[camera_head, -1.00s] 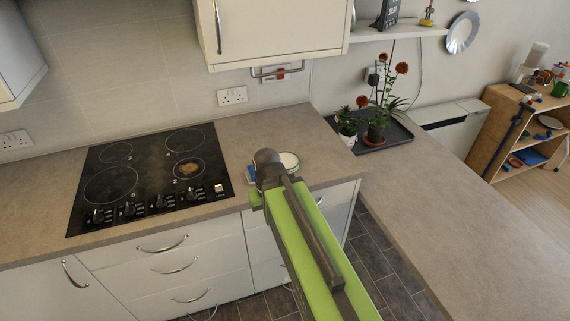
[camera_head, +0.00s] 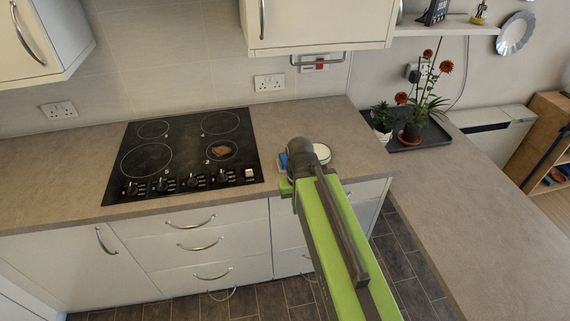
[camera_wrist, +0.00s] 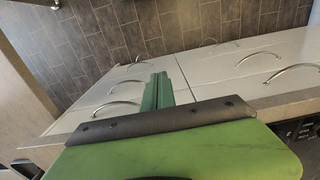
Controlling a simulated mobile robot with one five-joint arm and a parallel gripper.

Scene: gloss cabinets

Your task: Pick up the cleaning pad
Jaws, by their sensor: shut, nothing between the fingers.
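A small blue thing (camera_head: 283,162) lies on the counter, mostly hidden behind my arm; it may be the cleaning pad, but too little shows to be sure. My gripper (camera_wrist: 157,92) shows in the wrist view as dark green fingers, shut and empty, in front of white drawer fronts and floor tiles. No pad shows in the wrist view.
A round white dish (camera_head: 321,153) stands just right of my arm's end. The black hob (camera_head: 130,188) is to the left. Potted plants stand on a dark tray (camera_head: 435,135) at the right. Wall cabinets (camera_head: 315,25) hang above. The right counter (camera_head: 470,210) is clear.

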